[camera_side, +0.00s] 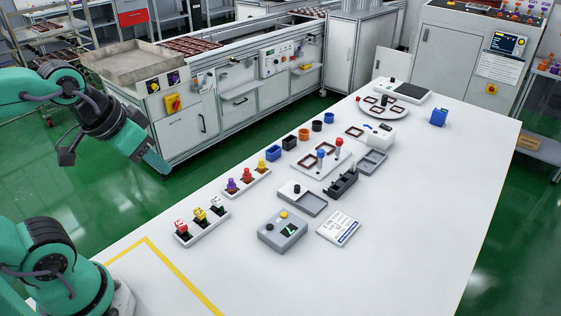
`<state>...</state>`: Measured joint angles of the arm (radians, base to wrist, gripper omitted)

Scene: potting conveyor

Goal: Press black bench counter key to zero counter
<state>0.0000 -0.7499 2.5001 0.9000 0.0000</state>
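A grey box (283,232) with a small dark display lies on the white table, left of a printed card. I take it to be the bench counter. A round black key (269,227) stands on its top at the left, and a yellow key (284,214) stands at its back edge. My gripper (160,166) hangs at the upper left, beyond the table's left edge, well apart from the counter. Its teal finger part points down to the right. I cannot tell from this view whether it is open or shut. Nothing shows held in it.
A second rack (247,183), a tray (316,203) and a printed card (339,228) are near. Several cups stand behind. The table's front right is clear.

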